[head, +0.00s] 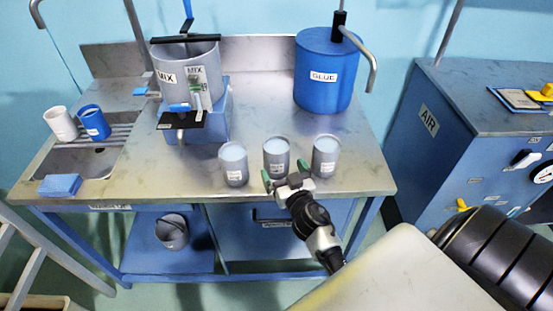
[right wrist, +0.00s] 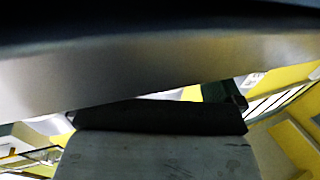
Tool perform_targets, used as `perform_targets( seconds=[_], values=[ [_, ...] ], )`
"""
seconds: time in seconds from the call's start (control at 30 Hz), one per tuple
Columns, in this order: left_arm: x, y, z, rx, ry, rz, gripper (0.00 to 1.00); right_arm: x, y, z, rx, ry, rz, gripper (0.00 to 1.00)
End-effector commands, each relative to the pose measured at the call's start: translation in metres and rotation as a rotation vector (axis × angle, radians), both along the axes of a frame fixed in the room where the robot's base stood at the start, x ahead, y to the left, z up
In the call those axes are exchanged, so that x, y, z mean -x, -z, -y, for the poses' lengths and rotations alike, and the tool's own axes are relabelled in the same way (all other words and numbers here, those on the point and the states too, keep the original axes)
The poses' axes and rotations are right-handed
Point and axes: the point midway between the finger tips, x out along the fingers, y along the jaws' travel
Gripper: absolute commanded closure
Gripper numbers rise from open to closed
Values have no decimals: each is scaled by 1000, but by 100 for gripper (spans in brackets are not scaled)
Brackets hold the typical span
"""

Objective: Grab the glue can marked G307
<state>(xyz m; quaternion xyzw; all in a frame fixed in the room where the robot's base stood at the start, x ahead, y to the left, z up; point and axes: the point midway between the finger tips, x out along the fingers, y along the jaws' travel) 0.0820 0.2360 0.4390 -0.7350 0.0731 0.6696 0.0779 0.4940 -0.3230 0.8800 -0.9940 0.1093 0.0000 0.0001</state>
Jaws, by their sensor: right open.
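The right wrist view is filled by close, blurred grey and dark surfaces, with no readable label. My left gripper is not seen.
The metal bench (head: 255,115) carries a blue GLUE drum (head: 324,80) at the back and a grey MIX vessel (head: 185,65) on a blue stand. A sink (head: 75,158) with two cups beside it is left. A blue AIR cabinet (head: 430,150) stands right.

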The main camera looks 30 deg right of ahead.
Motion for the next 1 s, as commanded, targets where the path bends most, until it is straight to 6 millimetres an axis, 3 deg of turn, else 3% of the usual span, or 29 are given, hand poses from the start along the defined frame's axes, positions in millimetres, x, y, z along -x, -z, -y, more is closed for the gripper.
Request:
perform_targets(
  seconds=[0.23,0.57,0.9,1.0],
  values=[
    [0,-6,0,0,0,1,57,-37,-3,4,1,0,1,0],
    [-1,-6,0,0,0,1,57,-42,-2,5,0,0,0,2],
    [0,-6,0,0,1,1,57,-42,-2,5,0,0,0,54],
    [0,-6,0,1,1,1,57,-42,-3,5,1,0,3,65]
  ],
)
